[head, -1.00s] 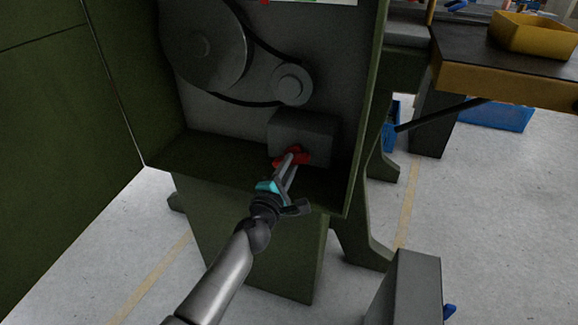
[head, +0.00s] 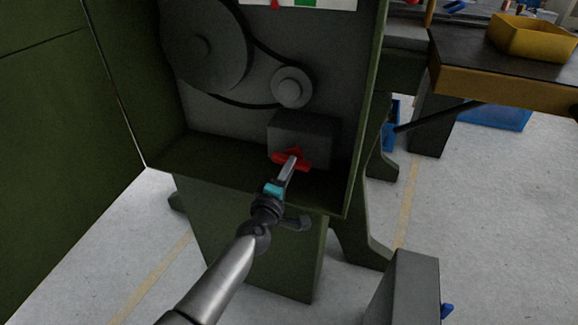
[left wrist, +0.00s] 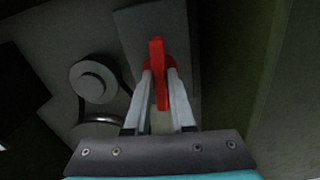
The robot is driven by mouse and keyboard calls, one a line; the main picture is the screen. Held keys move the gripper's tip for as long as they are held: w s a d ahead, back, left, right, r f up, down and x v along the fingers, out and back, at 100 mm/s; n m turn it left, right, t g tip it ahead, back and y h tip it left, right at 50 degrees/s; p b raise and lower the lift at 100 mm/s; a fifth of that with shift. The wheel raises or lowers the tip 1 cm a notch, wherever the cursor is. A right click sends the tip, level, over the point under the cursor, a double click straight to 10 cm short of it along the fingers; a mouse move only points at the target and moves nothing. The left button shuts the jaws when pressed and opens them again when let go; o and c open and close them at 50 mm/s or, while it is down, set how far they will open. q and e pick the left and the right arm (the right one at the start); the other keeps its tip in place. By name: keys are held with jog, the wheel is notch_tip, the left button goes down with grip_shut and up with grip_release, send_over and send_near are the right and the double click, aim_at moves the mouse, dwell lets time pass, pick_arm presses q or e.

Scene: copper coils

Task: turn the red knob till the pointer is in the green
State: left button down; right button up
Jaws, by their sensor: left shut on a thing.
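The red knob (head: 291,160) is on the front of a grey box (head: 318,130) low inside the open green machine cabinet. My left gripper (head: 289,168) is shut on the red knob, and its fingers show nearly edge-on. In the left wrist view the knob's bar (left wrist: 158,75) stands between the two fingers (left wrist: 160,95). At the top edge of the head view is part of a white panel (head: 340,4) with a green patch (head: 313,2) and a red patch (head: 274,3). The panel is cut off, and I cannot tell where a pointer stands. My right gripper is not in view.
Two belt pulleys (head: 292,86) sit above the grey box. The cabinet's right wall (head: 366,120) is close to the knob. A green door (head: 50,130) stands open at the left. A workbench (head: 500,78) with a yellow bin (head: 535,37) is at the right.

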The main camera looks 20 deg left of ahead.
pick_arm(q)
jog(key=m+p, duration=0.1)
jog(key=m, duration=0.3)
jog(key=shift+m+p, duration=0.65)
jog(key=shift+m, duration=0.65)
jog(key=m+p, duration=0.1)
jog(key=m, duration=0.1)
jog(key=shift+f+m, duration=0.1)
jog(key=shift+m, duration=0.2)
jog(key=m+p, duration=0.1)
jog(key=m, duration=0.2)
jog(key=shift+a+m, duration=0.1)
jog(key=shift+m, duration=0.2)
jog(key=shift+a+f+m+p, duration=0.1)
jog(key=shift+m+p, duration=0.65)
jog(key=shift+m, duration=1.05)
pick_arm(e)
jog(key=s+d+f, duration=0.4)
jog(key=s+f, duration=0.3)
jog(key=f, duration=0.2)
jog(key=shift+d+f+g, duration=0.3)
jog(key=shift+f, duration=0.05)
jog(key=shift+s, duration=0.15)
pick_arm(q)
jog(key=c, duration=0.8)
grip_release()
jog(key=shift+o, duration=0.2)
